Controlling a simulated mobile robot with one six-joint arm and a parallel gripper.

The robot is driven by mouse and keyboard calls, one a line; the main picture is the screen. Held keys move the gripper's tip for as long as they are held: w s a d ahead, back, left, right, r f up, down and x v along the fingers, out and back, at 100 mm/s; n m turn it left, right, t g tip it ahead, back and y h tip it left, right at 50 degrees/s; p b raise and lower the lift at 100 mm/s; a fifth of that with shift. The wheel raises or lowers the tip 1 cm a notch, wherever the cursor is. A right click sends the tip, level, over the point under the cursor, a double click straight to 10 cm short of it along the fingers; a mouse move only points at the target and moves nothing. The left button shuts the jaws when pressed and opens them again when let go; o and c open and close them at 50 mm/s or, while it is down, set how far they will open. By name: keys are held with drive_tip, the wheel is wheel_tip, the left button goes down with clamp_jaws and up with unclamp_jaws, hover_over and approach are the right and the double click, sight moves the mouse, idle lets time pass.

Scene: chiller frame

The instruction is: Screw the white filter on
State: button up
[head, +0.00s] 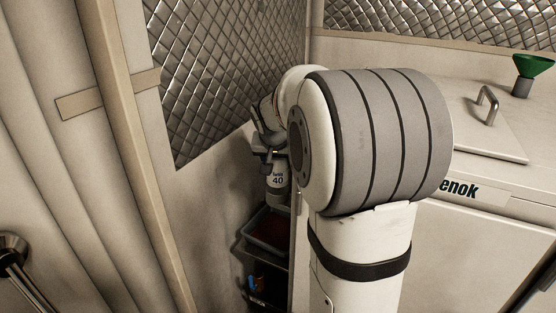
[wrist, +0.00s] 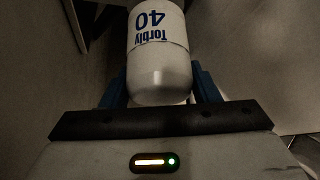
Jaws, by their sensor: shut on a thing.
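The white filter (head: 277,180), marked "Torbly 40" in blue, is in the narrow gap left of the white cabinet in the head view. In the wrist view the filter (wrist: 158,70) stands between the blue fingers, its label upside down and its rounded end toward the camera. My gripper (wrist: 160,92) is shut on it. In the head view my gripper (head: 270,152) is small and partly hidden by my arm. The filter's far end and any mount it meets are out of sight, so I cannot tell whether it touches one.
A tray (head: 268,229) with dark reddish-brown contents is below the filter. A small blue and orange item (head: 256,284) lies lower down. The white cabinet (head: 470,240) stands right, with a green funnel (head: 532,66) at the back. Quilted metal panels (head: 215,70) line the wall; the gap is tight.

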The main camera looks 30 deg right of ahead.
drive_tip(key=shift+f+b, duration=0.7)
drive_tip(key=shift+f, duration=0.1)
drive_tip(key=shift+r, duration=0.1)
idle(0.4)
drive_tip(key=shift+r+p, duration=0.8)
drive_tip(key=shift+r, duration=0.3)
drive_tip(key=shift+f+b, duration=1.15)
idle(0.9)
drive_tip(key=shift+f, duration=0.15)
drive_tip(key=shift+r+p, duration=0.75)
drive_tip(key=shift+r, duration=0.45)
